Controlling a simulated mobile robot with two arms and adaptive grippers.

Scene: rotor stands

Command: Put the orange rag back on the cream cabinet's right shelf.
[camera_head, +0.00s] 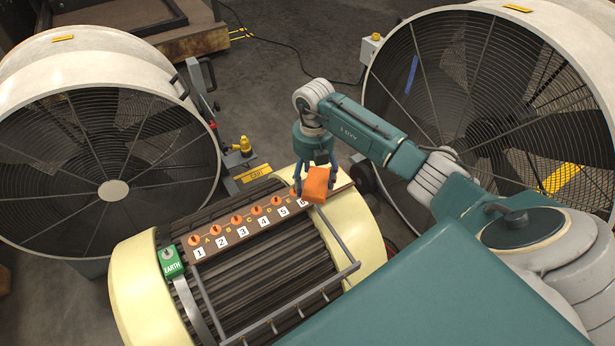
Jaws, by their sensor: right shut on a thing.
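My right gripper (317,172) points down and is shut on the orange rag (315,187), a small folded block of cloth. The rag is at the right end of the brown numbered strip (237,236), over or just against it; I cannot tell whether it touches. It partly covers the last numbered place. The strip lies on a cream, round-sided body with dark slats (136,278). I see no cabinet with a right shelf that I can make out. My left gripper is out of view.
A green EARTH block (171,262) stands at the strip's left end. A grey rail (300,308) with pegs crosses the front. Large caged fans stand left (113,190) and right (480,80). A yellow-topped device (243,146) stands behind. Dark floor with a cable lies beyond.

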